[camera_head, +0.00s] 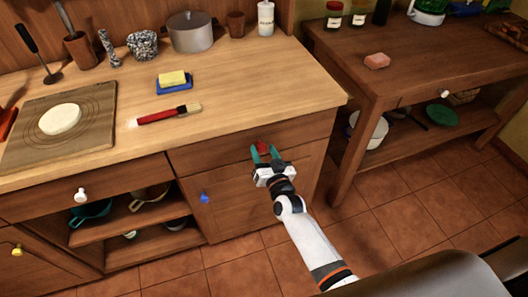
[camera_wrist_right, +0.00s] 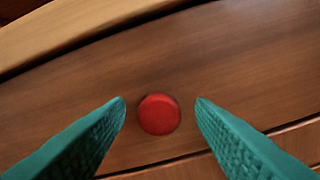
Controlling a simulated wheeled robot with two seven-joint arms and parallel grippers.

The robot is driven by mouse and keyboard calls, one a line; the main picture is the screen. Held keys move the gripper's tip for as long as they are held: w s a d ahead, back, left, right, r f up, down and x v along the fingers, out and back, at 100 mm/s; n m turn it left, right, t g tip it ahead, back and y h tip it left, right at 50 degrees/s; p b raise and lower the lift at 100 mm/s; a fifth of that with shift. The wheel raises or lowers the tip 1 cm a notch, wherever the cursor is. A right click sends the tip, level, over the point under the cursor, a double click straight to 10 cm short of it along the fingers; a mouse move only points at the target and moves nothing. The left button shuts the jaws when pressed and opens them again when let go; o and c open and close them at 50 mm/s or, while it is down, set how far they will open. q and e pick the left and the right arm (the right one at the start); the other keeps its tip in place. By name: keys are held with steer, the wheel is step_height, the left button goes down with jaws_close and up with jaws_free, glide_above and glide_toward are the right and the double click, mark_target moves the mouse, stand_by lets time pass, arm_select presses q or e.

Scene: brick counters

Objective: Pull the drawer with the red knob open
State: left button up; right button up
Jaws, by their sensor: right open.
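The red knob (camera_head: 263,146) sits on the front of a shut wooden drawer (camera_head: 212,151) under the light counter top. In the right wrist view the round red knob (camera_wrist_right: 159,114) lies between the teal fingers, slightly left of centre. My right gripper (camera_head: 265,154) is open in front of the drawer. In the right wrist view my right gripper (camera_wrist_right: 160,108) has one fingertip on each side of the knob, with gaps showing on both sides. How far the tips are from the drawer front I cannot tell. My left gripper is not in view.
A blue knob (camera_head: 204,197) is on the cabinet door below. A white knob (camera_head: 81,195) and a yellow knob (camera_head: 16,251) are further left. A red-handled brush (camera_head: 165,115) lies on the counter top (camera_head: 245,90). A darker table (camera_head: 400,75) stands right; tiled floor (camera_head: 400,215) is open below.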

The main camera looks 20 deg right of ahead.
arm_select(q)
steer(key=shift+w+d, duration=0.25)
arm_select(e)
steer(key=shift+w, duration=0.15)
